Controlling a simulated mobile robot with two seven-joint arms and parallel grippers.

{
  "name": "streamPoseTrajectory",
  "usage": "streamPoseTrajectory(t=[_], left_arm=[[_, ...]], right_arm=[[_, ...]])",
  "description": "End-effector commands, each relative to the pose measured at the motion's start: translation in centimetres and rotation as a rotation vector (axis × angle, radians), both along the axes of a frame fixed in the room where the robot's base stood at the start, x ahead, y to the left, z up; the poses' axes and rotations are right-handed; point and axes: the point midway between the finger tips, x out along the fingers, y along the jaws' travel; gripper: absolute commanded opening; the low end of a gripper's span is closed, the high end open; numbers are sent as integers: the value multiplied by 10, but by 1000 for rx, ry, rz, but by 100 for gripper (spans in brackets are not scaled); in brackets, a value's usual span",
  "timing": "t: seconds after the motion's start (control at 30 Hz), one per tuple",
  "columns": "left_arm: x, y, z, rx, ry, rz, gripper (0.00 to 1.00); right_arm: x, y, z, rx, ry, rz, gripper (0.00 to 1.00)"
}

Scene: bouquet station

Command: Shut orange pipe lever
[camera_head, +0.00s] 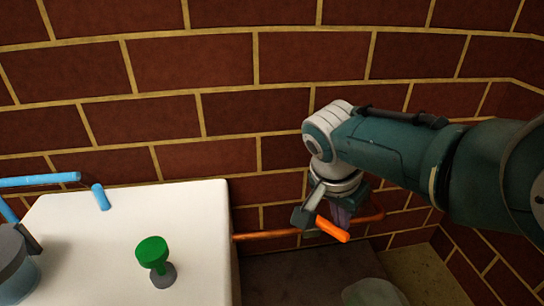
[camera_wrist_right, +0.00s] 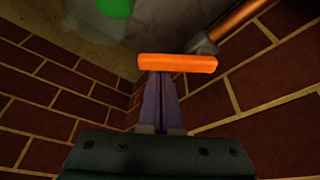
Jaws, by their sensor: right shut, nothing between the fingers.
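The orange lever (camera_head: 332,229) sits on a copper pipe (camera_head: 262,235) low along the brick wall. In the head view it slants down to the right, at an angle to the pipe. In the right wrist view the lever (camera_wrist_right: 178,63) lies across the fingertips, beside a grey valve body (camera_wrist_right: 204,43) on the pipe (camera_wrist_right: 243,17). My right gripper (camera_head: 341,216) is shut and empty, its purple fingers (camera_wrist_right: 160,76) ending at the lever's edge; I cannot tell whether they touch. The arm partly hides the valve. My left gripper is not in view.
A white-topped counter (camera_head: 90,245) stands at the left, bearing a green knob-like object (camera_head: 152,252) and blue pieces (camera_head: 101,197). The brick wall (camera_head: 215,65) is close behind the pipe. A pale rounded object (camera_head: 373,293) is at the bottom. A green patch (camera_wrist_right: 115,6) shows in the wrist view.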

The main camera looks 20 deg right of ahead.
Motion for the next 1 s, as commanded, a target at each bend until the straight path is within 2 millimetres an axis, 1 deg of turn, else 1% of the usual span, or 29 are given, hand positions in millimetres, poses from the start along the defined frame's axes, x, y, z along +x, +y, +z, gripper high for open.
streamPoseTrajectory(t=[0.3, 0.6, 1.0], left_arm=[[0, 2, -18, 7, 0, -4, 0], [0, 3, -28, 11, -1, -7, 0], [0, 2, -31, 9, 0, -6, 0]], right_arm=[[-7, 15, -3, 2, -2, -295, 0], [-10, 25, -1, 1, -1, -510, 0], [-11, 32, 0, 1, -2, -513, 0]])
